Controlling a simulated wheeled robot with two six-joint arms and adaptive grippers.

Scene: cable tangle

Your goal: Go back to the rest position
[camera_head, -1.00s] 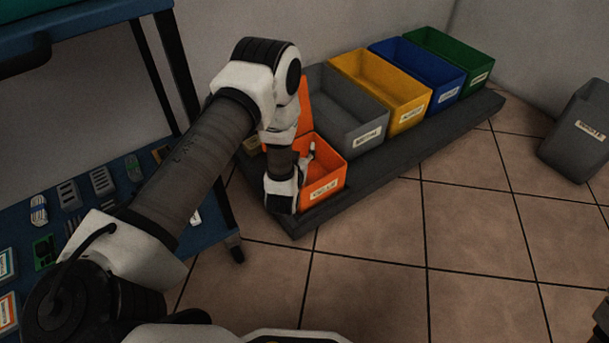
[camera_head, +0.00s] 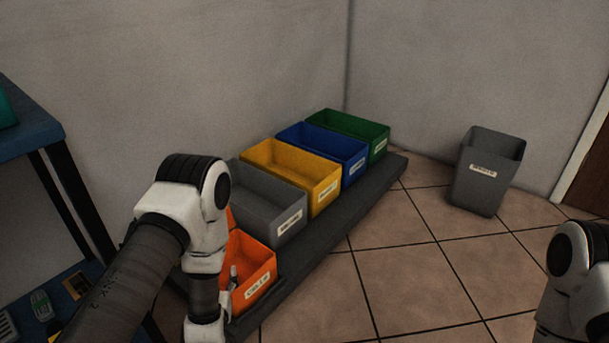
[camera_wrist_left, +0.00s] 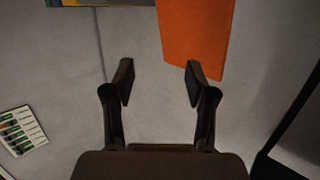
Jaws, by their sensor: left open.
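My left arm comes in from the left in the head view, its wrist beside the orange bin (camera_head: 262,262) at the near end of the bin row. My left gripper (camera_wrist_left: 158,82) shows in the left wrist view, fingers spread apart with nothing between them. An orange panel (camera_wrist_left: 197,35) lies ahead of its right finger. A small pale item (camera_head: 233,275) shows at the orange bin's left side; I cannot tell what it is. Part of my right arm stands at the right edge of the head view; its gripper is out of frame.
Grey (camera_head: 270,205), yellow (camera_head: 325,190), blue (camera_head: 350,165) and green (camera_head: 378,142) bins follow along a dark platform (camera_head: 350,222). A grey waste bin (camera_head: 480,190) stands by the back wall. A blue shelf unit (camera_head: 40,135) is at left. Tiled floor (camera_head: 415,275) is open.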

